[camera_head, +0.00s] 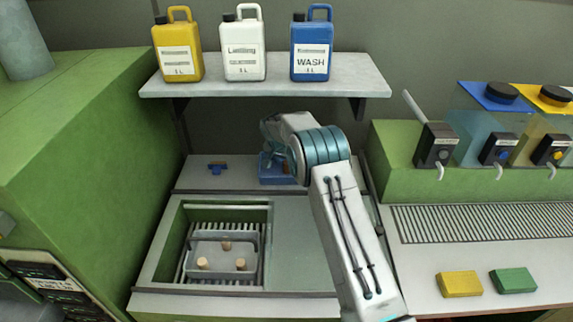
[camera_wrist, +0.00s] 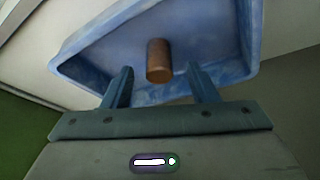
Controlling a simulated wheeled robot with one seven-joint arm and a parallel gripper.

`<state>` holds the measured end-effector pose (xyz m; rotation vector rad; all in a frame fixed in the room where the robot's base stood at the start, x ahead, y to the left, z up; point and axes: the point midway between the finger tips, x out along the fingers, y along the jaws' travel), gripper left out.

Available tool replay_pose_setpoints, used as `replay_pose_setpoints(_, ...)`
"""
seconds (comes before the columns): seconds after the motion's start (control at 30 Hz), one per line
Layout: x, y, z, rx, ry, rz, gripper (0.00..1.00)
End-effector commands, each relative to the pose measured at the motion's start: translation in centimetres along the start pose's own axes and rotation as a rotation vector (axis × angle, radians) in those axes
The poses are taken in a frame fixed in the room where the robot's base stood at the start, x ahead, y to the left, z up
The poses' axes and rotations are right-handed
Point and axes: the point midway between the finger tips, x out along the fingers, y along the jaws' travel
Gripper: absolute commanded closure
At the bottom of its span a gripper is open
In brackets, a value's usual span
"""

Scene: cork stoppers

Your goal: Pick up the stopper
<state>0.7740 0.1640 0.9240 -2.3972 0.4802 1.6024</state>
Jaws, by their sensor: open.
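In the wrist view a brown cork stopper (camera_wrist: 159,61) stands in a shallow blue tray (camera_wrist: 90,58). My gripper (camera_wrist: 160,85) is open, with its two fingers apart on either side below the stopper in the picture. Nothing is between the fingertips that I can see as held. In the head view the blue tray (camera_head: 267,175) is at the back of the counter, partly hidden by my arm. Three more pale corks (camera_head: 226,243) (camera_head: 203,264) (camera_head: 240,264) stand in a grey tray inside the green-rimmed sink at the left.
A shelf (camera_head: 265,88) above holds yellow (camera_head: 178,62), white (camera_head: 243,63) and blue (camera_head: 312,62) jugs. A small blue object (camera_head: 217,167) lies left of the tray. Yellow (camera_head: 459,284) and green (camera_head: 513,280) sponges lie at the right. A green cabinet (camera_head: 75,140) stands at the left.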

Motion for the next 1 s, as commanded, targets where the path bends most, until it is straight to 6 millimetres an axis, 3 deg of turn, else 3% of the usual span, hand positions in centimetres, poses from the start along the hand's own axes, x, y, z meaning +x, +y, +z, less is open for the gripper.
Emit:
replay_pose_setpoints(0.2, 2.1, 0.0, -0.1, 0.0, 0.0, 0.0, 0.47)
replay_pose_setpoints(0.5, 2.6, 0.0, 0.0, 0.0, 0.001, -0.001, 0.47)
replay_pose_setpoints(0.53, 2.6, 0.0, 0.0, 0.0, 0.0, 0.0, 0.49)
replay_pose_setpoints(0.7, 2.6, 0.0, 0.0, 0.0, 0.0, 0.0, 0.94)
replay_pose_setpoints(1.0, 2.5, 0.0, 0.0, 0.0, 0.001, 0.0, 0.94)
